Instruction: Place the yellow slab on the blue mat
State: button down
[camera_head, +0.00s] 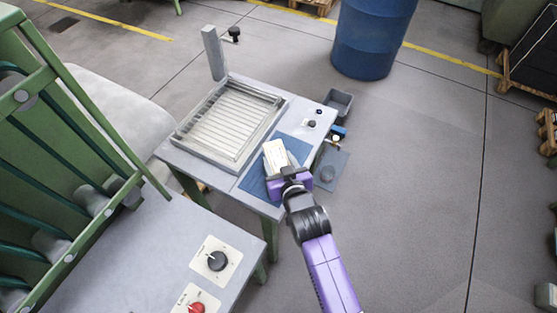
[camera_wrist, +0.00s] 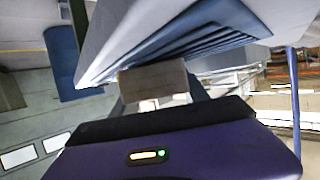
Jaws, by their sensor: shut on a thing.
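The yellow slab (camera_head: 275,155) is a pale cream-yellow block. It is held at the end of my gripper (camera_head: 284,173), which is shut on it. The slab also shows as a blurred beige block in the wrist view (camera_wrist: 153,80), in front of my gripper (camera_wrist: 155,99). The blue mat (camera_head: 252,183) lies on the front right part of the small grey table, partly hidden behind the slab and gripper.
A clear-walled slatted tray (camera_head: 228,120) stands on the table (camera_head: 285,210) behind the mat. A knob (camera_head: 311,124) and a grey bin (camera_head: 338,102) are near the right edge. A blue barrel (camera_head: 372,40) stands behind. A green-framed machine (camera_head: 70,150) is at left.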

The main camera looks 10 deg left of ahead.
jog(key=shift+f, duration=0.15)
jog(key=c, duration=0.6)
grip_release()
jog(key=shift+s+d+r, duration=0.1)
jog(key=shift+r, duration=0.1)
jog(key=v, duration=1.1)
jog(key=shift+s+d+r, duration=0.1)
jog(key=shift+s+r, duration=0.15)
jog(key=shift+s, duration=0.05)
jog(key=shift+d, duration=0.1)
